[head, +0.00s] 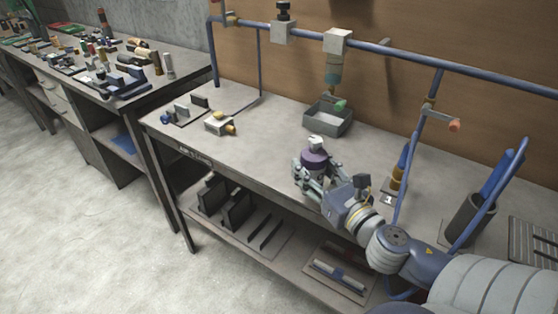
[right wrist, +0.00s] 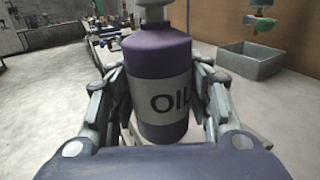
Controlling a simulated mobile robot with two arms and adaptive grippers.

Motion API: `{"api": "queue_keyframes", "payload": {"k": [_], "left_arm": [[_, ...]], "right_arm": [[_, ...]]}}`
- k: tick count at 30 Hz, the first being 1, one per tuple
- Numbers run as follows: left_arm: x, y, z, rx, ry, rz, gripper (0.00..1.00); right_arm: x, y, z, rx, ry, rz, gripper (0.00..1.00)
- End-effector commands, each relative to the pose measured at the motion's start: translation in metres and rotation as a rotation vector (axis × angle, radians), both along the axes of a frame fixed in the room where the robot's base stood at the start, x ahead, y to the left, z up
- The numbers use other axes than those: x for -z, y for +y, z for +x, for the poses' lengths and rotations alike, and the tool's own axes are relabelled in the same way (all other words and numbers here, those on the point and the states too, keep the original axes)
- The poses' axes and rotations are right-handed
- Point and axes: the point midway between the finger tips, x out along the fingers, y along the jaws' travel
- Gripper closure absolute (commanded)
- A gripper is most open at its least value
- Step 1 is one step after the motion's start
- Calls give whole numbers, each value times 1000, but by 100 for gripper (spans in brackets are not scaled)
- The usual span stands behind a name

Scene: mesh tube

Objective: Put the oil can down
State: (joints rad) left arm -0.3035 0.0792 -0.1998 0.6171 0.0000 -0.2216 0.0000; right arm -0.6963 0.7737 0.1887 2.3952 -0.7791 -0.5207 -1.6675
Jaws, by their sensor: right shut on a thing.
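The oil can (head: 314,158) is a purple can with a white label and a pale top. It is upright at the front edge of the workbench (head: 262,140) in the head view. In the right wrist view the oil can (right wrist: 156,62) fills the middle, with "OIL" on its label. My right gripper (head: 312,175) is shut on it, with a finger on each side. I cannot tell whether the can's base touches the bench top. My left gripper is not in view.
A grey open box (head: 328,118) stands behind the can, under a blue rail with hanging fittings. Small parts (head: 220,123) lie at the bench's left. A dark holder (head: 468,217) stands at the right. Bare bench top lies left of the can.

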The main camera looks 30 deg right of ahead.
Motion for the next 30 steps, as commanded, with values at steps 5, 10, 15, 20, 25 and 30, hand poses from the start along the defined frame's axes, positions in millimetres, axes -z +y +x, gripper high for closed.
{"api": "queue_keyframes", "payload": {"k": [5,10,15,20,25,30], "left_arm": [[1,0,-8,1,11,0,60],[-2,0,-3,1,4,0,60],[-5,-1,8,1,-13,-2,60],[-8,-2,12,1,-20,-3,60],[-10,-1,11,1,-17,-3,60],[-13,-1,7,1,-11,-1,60]], "right_arm": [[-8,-10,3,-5,-7,-2,84],[-9,-11,22,-6,-11,-1,84],[-7,-13,47,-4,-12,-2,84],[-4,-14,70,-3,-11,0,84],[-2,-16,95,-2,-10,0,84],[1,-17,122,-1,-10,2,84]]}}
